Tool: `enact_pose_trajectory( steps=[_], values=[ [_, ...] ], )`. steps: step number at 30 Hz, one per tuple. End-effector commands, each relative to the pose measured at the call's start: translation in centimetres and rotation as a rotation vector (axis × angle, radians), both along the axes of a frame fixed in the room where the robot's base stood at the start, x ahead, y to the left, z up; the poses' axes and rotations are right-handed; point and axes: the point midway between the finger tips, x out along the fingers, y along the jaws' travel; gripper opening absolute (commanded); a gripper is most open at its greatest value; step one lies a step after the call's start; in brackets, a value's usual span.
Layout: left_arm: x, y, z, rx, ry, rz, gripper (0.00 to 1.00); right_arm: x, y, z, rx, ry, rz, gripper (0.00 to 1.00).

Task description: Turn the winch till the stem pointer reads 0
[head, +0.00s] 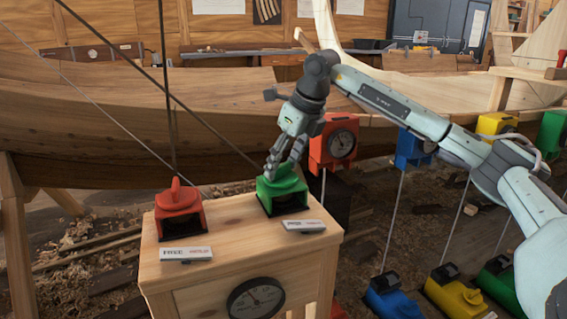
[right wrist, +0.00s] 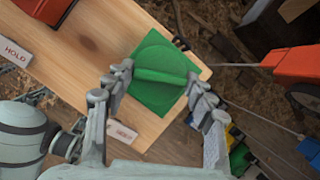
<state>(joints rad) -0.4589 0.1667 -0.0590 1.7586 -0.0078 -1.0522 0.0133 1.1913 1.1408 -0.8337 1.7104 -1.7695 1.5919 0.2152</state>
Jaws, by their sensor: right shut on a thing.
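The green winch (head: 283,190) stands on the right end of a wooden stand (head: 235,240). In the right wrist view, the winch's round top (right wrist: 155,62) carries a raised bar handle. My right gripper (head: 285,165) reaches down onto it and is shut on the handle, with a finger at each end of the bar. A red winch (head: 180,210) stands on the stand's left end, untouched. A dark round dial (head: 256,298) is on the stand's front; its reading is too small to tell. My left gripper is not in view.
White labels (head: 186,254) lie before both winches. A red dial box (head: 333,145) is close behind my right gripper. Blue and yellow boxes (head: 415,148) hang farther right on lines, with colored units on the floor. Lines cross at left before the wooden hull (head: 90,110).

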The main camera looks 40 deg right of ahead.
Motion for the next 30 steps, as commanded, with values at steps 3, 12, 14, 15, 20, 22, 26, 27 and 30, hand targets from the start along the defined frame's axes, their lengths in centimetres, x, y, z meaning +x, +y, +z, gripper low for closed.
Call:
enact_pose_trajectory(
  steps=[3, 12, 14, 15, 20, 22, 26, 27, 30],
  values=[
    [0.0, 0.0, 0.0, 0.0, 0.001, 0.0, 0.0, 0.1, 0.0, 0.1, 0.001, -0.004, -0.001, 0.26],
    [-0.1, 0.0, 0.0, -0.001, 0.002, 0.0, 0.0, 0.1, 0.0, 0.1, 0.001, -0.003, 0.0, 0.75],
    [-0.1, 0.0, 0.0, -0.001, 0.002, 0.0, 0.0, 0.1, 0.0, 0.1, 0.002, -0.003, 0.0, 0.76],
    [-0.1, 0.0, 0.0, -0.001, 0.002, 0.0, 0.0, 0.1, 0.0, 0.1, 0.001, -0.002, 0.0, 0.76],
    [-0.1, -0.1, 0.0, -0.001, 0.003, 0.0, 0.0, 0.0, 0.0, 0.0, 0.0, -0.001, 0.001, 0.76],
    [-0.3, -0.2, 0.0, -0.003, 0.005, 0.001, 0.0, 0.0, 0.0, 0.2, 0.0, -0.002, 0.001, 0.76],
    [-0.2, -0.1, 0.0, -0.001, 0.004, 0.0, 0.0, -0.4, -0.1, 1.3, 0.0, -0.004, 0.001, 0.76],
    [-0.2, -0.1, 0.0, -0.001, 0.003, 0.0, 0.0, -0.6, -0.2, 1.9, 0.0, -0.005, 0.001, 0.76],
    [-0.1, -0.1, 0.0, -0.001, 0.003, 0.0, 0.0, -1.4, -0.4, 3.9, 0.001, -0.007, 0.0, 0.76]
  ],
)
